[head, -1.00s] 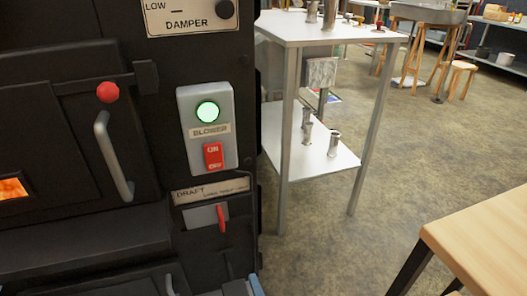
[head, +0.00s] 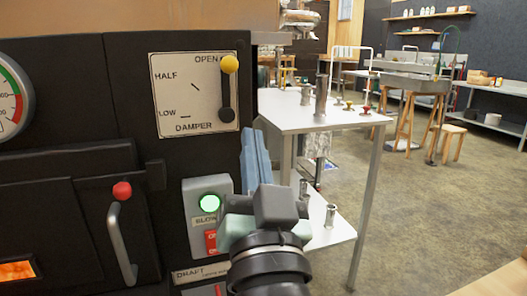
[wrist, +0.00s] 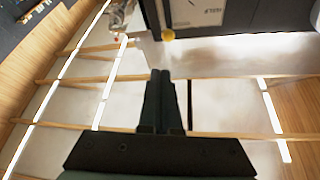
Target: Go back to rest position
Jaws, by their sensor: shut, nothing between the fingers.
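My gripper (wrist: 160,75) is shut and empty; its two dark fingers lie together in the wrist view, with the lit ceiling beyond them. In the head view my gripper (head: 254,140) stands upright in front of the evaporator's right edge, its blue-grey fingers pointing up. It is to the right of the damper panel (head: 168,100) and appears apart from it. The damper's yellow knob (head: 229,64) is at OPEN; it also shows at the top of the wrist view (wrist: 167,35). My wrist partly hides the blower box (head: 195,190), whose green lamp (head: 209,202) is lit.
A red-knobbed door handle (head: 122,240) and a gauge (head: 12,98) are on the evaporator's front at left. A white shelf table (head: 290,118) with metal cylinders stands close behind my gripper. Open floor (head: 430,210) lies to the right. A wooden table corner (head: 505,282) shows at lower right.

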